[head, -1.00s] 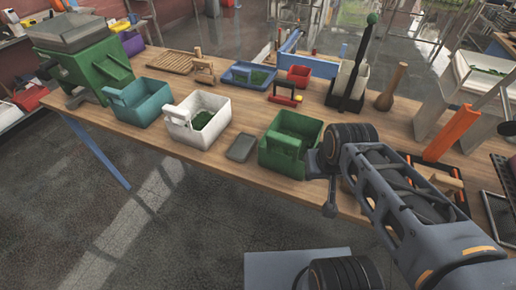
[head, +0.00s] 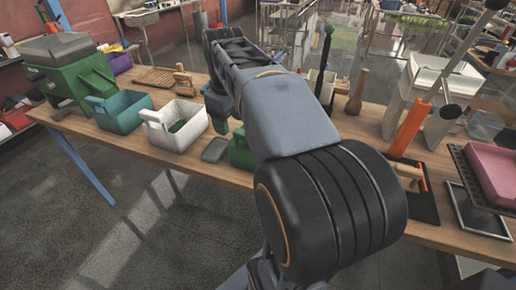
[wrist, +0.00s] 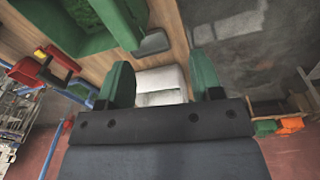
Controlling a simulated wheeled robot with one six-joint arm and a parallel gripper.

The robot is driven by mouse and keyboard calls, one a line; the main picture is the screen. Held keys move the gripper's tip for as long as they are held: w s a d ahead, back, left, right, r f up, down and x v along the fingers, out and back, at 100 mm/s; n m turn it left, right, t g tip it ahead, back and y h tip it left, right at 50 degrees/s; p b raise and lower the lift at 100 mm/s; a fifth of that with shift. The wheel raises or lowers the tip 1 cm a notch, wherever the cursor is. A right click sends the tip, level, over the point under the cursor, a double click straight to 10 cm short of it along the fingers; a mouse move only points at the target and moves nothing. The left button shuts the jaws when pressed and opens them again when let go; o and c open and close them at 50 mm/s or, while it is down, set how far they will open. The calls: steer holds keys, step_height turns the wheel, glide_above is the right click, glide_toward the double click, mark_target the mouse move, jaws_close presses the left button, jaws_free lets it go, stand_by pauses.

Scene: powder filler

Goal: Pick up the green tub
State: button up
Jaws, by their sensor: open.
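The green tub (head: 240,152) stands on the workbench, mostly hidden behind my arm in the head view. In the wrist view a green tub (wrist: 118,22) shows at the top left, cut off by the frame edge, with green material inside. My gripper (wrist: 161,68) is open and empty, its two green fingers spread apart. A white tub (wrist: 160,84) shows beyond the gap between the fingers. The green tub lies outside that gap, to the upper left. In the head view my arm hides much of the gripper.
The white tub (head: 175,125) and a teal tub (head: 124,111) stand left of the green tub. A small grey slab (head: 215,150) lies between white and green. A green machine (head: 68,72) is at the far left. An orange upright piece (head: 410,128) stands at right.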

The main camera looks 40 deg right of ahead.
steer(key=shift+n+g, duration=0.6)
steer(key=shift+n, duration=0.1)
steer(key=d, duration=0.2)
steer(key=d+r, duration=0.1)
steer(key=d, duration=0.1)
steer(key=d+r+b, duration=0.1)
steer(key=d, duration=0.1)
steer(key=shift+w, duration=0.2)
step_height(320, 180, down, 7)
steer(key=shift+d+f+b, duration=0.1)
steer(key=shift+f+b, duration=0.05)
steer(key=shift+b, duration=0.5)
steer(key=shift+s+f, duration=0.15)
steer(key=shift+f, duration=2.55)
steer(key=shift+c, duration=0.2)
jaws_close()
